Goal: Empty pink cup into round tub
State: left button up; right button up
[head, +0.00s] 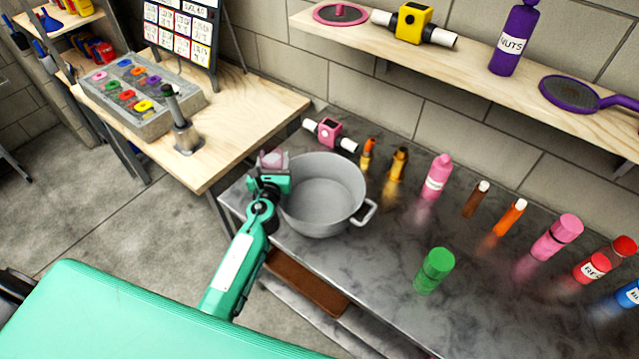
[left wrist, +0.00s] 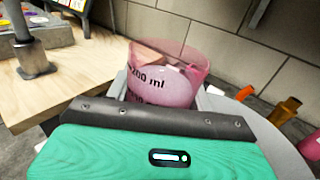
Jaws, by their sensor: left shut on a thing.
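The round tub (head: 318,222) is a light grey pot with side handles, standing on the dark marbled counter. The pink cup (head: 271,159) is at the tub's upper left edge in the head view. In the left wrist view the pink cup (left wrist: 165,82) is see-through with "200 ml" markings, looks near upright and holds something pale brown and pink. My left gripper (head: 270,178) is shut on the cup. The tub's rim (left wrist: 232,108) shows just behind and right of the cup in the left wrist view. My right gripper is not in view.
A pink-and-white device (head: 329,134) and small orange and brown bottles (head: 398,163) stand behind the tub. A green jar (head: 434,270) and several bottles stand to the right. A wooden table (head: 230,125) is at left; a shelf (head: 480,70) hangs above.

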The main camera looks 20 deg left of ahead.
pick_arm(q)
jog(key=shift+w+a+f, duration=0.25)
jog(key=shift+w+f, duration=0.05)
jog(key=shift+w, duration=0.4)
jog(key=shift+w+a+f, duration=0.1)
jog(key=shift+w, duration=0.1)
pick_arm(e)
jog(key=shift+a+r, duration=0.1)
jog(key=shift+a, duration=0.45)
pick_arm(q)
jog(key=shift+d, duration=0.2)
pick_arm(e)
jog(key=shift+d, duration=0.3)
pick_arm(q)
jog(key=shift+d+r+m, duration=0.3)
jog(key=shift+d+m, duration=0.05)
jog(key=shift+m, duration=0.45)
jog(key=d+m, duration=0.1)
jog(key=m, duration=0.1)
jog(key=d+m+t+b, duration=0.1)
jog(key=m, duration=0.1)
jog(key=shift+w+d, duration=0.15)
jog(key=shift+d, duration=0.05)
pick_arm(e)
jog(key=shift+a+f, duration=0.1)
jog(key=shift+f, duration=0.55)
pick_arm(q)
jog(key=shift+f+m, duration=0.1)
jog(key=shift+m, duration=0.2)
